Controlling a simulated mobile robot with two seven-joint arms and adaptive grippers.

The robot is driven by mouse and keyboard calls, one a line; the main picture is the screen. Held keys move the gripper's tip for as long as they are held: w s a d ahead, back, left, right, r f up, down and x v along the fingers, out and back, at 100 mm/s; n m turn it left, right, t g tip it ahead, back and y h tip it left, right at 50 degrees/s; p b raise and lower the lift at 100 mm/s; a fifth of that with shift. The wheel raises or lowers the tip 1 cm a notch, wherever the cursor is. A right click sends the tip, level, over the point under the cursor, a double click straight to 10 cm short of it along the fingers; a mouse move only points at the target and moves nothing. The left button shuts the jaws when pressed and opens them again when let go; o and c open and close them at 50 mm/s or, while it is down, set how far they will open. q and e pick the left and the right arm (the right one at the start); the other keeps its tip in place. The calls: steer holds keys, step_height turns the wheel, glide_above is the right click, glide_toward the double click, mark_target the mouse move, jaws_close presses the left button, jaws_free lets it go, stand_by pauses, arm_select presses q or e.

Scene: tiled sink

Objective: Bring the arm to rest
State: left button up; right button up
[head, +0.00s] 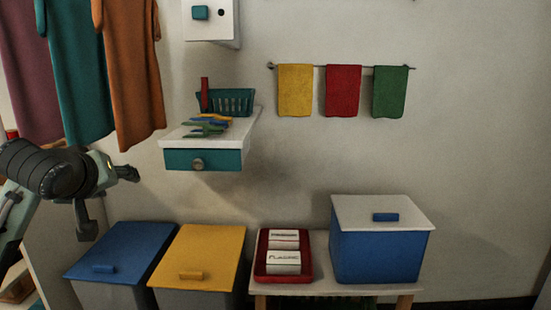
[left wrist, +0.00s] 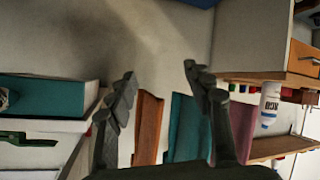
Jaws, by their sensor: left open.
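My left arm comes in from the left edge in the head view, in front of the hanging garments' lower edge. Its gripper (head: 110,200) is open, with its two fingers spread apart and nothing between them. In the left wrist view the open fingers (left wrist: 160,76) stand apart on an empty gap with plain wall behind. The gripper is left of the small wall shelf and above the blue-lidded bin, touching neither as far as I can see. My right gripper is in neither view.
A wall shelf with a teal drawer (head: 203,160) holds a teal basket (head: 232,101). Garments (head: 133,80) hang at left. Blue-lidded (head: 122,248) and yellow-lidded (head: 207,252) bins stand below. A bench at right carries a red tray (head: 262,262) and a blue box (head: 378,257).

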arm_select(q)
steer(key=s+a+f+m+g, duration=0.1)
steer(key=s+f+m, duration=0.15)
steer(key=f, duration=0.55)
steer(key=s+a+f+m+g+y, duration=0.15)
steer(key=s+f, duration=0.25)
steer(key=f, duration=0.5)
steer(key=s+a+f+m+g, duration=0.1)
steer(key=s+a+f+g, duration=0.15)
steer(key=f, duration=0.55)
steer(key=s+a+f+m+g, duration=0.3)
steer(key=s+f+m, duration=0.3)
steer(key=s+f, duration=1.15)
steer(key=s+d+f+n+h, duration=0.2)
steer(key=s+d+n+h, duration=0.1)
steer(key=d, duration=0.9)
steer(key=shift+g, duration=0.6)
steer(key=x, duration=0.1)
steer(key=p+x, duration=0.1)
steer(key=x, duration=0.1)
steer(key=p+x, duration=0.1)
steer(key=shift+s+d+f, duration=0.2)
steer(key=shift+f, duration=0.2)
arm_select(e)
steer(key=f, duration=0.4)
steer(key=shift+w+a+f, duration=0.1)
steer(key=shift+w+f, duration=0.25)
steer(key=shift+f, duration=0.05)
